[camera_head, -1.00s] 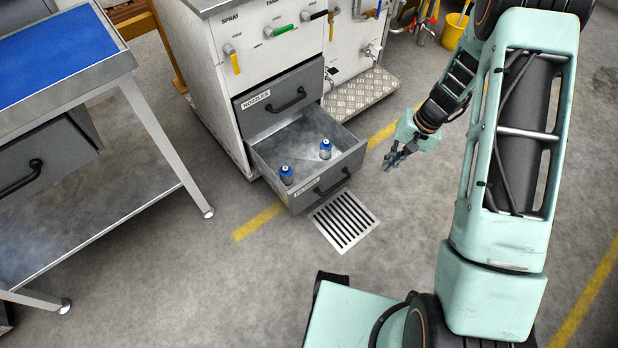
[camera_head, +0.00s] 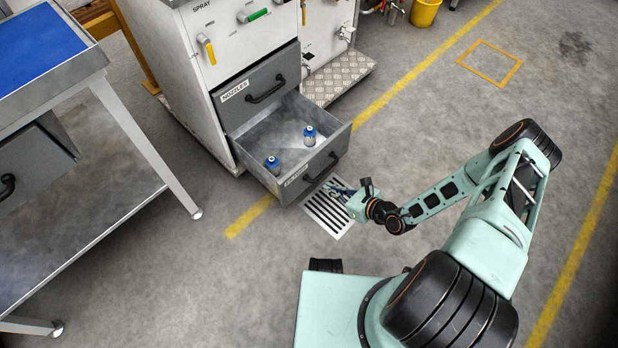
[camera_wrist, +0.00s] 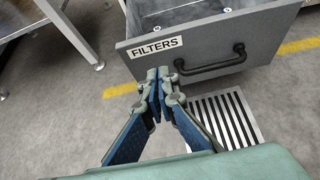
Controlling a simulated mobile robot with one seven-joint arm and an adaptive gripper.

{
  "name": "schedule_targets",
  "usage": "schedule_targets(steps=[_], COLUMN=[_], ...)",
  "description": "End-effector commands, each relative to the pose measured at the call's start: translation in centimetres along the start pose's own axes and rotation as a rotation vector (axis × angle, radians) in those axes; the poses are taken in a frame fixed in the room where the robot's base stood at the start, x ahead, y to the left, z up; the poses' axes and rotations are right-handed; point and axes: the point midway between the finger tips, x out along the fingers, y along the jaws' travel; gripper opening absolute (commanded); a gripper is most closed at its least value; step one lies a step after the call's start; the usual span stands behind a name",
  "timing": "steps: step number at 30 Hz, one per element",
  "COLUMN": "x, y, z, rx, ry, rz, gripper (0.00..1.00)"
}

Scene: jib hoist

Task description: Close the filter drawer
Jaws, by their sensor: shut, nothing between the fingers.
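The filter drawer (camera_head: 318,165) is the lower grey drawer of the white cabinet and stands pulled out. In the wrist view its front (camera_wrist: 255,38) bears a "FILTERS" label (camera_wrist: 154,46) and a black bar handle (camera_wrist: 210,66). Two blue-capped bottles (camera_head: 309,136) (camera_head: 272,166) stand inside it. My gripper (camera_head: 338,188) is low in front of the drawer, over the floor grate. In the wrist view my gripper (camera_wrist: 158,76) has its fingertips together and empty, below the label and left of the handle. Whether the tips touch the front I cannot tell.
The closed "NOZZLES" drawer (camera_head: 258,86) is just above. A floor grate (camera_head: 328,212) lies in front of the cabinet. A blue-topped metal bench (camera_head: 92,55) stands at the left. Open floor (camera_head: 440,110) lies to the right.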

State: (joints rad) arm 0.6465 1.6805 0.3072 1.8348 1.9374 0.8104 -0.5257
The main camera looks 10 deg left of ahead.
Motion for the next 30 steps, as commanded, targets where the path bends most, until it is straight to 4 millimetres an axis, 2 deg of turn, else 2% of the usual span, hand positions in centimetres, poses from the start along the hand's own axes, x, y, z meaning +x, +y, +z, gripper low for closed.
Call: schedule_targets(steps=[5, 16, 18, 24, 30], x=[2.5, 10.3, 11.2, 12.8, 13.2], y=[0.1, 0.1, 0.1, 0.1, 0.1], z=[-0.2, -0.3, 0.6, 1.7, 2.0], rx=[-0.001, -0.005, -0.005, -0.006, -0.005], ry=[-0.001, 0.0, -0.001, 0.0, 0.001], rz=[0.002, 0.003, 0.002, 0.002, 0.003], gripper=[0.0, 0.0, 0.0, 0.0, 0.0])
